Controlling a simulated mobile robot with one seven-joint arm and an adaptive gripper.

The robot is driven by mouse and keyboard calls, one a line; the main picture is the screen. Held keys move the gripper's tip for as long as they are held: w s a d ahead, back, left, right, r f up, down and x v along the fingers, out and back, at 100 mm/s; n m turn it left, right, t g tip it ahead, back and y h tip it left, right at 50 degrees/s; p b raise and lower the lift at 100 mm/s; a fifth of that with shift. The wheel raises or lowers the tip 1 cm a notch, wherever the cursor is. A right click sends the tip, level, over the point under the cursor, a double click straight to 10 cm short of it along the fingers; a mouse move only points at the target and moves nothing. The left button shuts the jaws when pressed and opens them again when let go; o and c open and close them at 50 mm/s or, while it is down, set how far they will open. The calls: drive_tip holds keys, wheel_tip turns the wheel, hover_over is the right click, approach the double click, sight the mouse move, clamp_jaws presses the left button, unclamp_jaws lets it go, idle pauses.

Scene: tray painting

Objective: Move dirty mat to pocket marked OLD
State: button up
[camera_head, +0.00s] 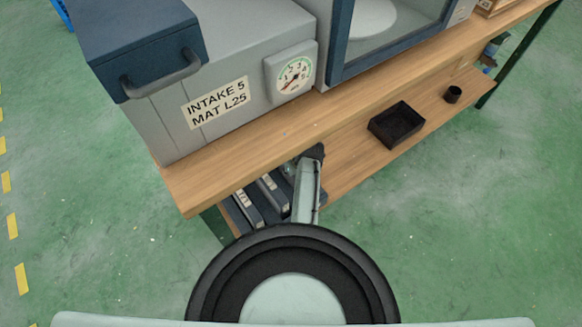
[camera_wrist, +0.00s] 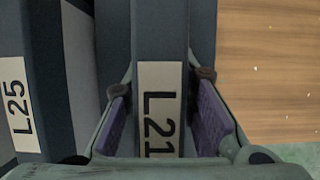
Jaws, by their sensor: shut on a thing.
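A dark blue-grey, slab-like piece labelled L21 (camera_wrist: 160,35) runs up the middle of the wrist view. My gripper (camera_wrist: 165,88) has one purple-padded finger on each side of its labelled end and is shut on it. A similar dark piece labelled L25 (camera_wrist: 42,70) lies just to its left, apart from the fingers. I cannot tell from the pictures whether either piece is soiled. In the head view, dark labelled pieces (camera_head: 246,211) sit on the lower shelf beside my arm, and the fingers are hidden. No pocket marked OLD is readable.
A grey machine labelled INTAKE 5 MAT L25 (camera_head: 160,112) with a dial stands on the wooden bench top (camera_head: 240,160), which overhangs the lower shelf (camera_head: 345,175). A black open bin (camera_head: 397,125) and a small dark cup (camera_head: 453,94) stand on that shelf, farther right.

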drive_tip(key=shift+f, duration=0.65)
idle(0.4)
drive_tip(key=o, duration=1)
drive_tip(key=shift+o, duration=0.2)
